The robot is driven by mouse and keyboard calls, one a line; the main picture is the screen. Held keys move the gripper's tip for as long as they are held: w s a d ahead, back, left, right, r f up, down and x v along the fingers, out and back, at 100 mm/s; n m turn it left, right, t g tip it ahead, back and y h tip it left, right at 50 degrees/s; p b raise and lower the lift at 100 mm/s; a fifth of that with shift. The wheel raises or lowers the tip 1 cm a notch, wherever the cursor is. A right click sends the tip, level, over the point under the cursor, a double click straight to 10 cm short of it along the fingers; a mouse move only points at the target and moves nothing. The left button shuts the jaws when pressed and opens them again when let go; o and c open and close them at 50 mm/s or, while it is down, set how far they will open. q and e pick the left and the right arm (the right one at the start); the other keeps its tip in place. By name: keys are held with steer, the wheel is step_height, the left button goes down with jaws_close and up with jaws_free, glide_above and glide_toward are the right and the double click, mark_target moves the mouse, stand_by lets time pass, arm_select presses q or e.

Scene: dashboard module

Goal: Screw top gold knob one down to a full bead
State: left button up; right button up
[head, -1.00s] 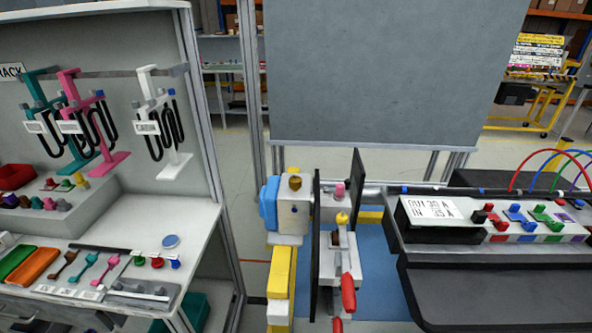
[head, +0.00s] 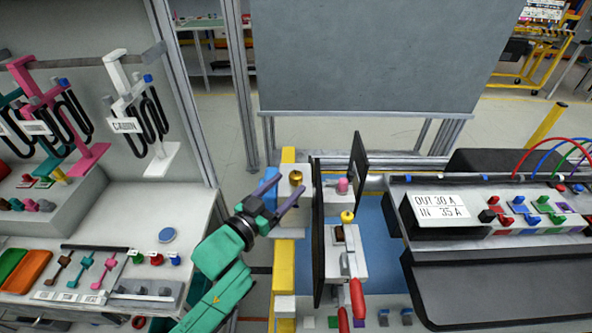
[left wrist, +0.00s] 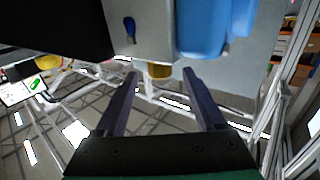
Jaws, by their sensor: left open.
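The top gold knob (head: 296,177) sits on top of a white block with a blue part, behind a tall dark panel. My left gripper (head: 288,184) reaches in from the left with its two dark fingers apart, close to this knob. In the left wrist view the knob (left wrist: 160,71) appears between the open fingertips, roughly centred, with free space on both sides. I cannot tell how far past the tips it lies. The white block (left wrist: 155,35) and the blue part (left wrist: 203,28) are beyond the fingers. My right gripper is not in view.
The dark upright panel (head: 318,245) stands just right of the gripper. Beyond it are a pink knob (head: 343,185), a yellow knob (head: 347,217) and a red handle (head: 357,298). A readout sign (head: 442,207) is at right; a tool bench (head: 120,215) is at left.

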mark_target(291, 180)
arm_select(q)
steer(key=x, duration=0.3)
steer(key=shift+w+d+p, duration=0.15)
steer(key=shift+w+p, duration=0.15)
steer(key=shift+w, duration=0.05)
steer(key=shift+w+d, duration=0.25)
steer(key=shift+d, duration=0.1)
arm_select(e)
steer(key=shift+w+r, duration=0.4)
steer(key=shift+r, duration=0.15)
arm_select(q)
jaws_close()
steer(key=shift+a+m+g+h, duration=0.1)
steer(key=shift+m+g+h, duration=0.3)
steer(key=shift+m+h, duration=0.1)
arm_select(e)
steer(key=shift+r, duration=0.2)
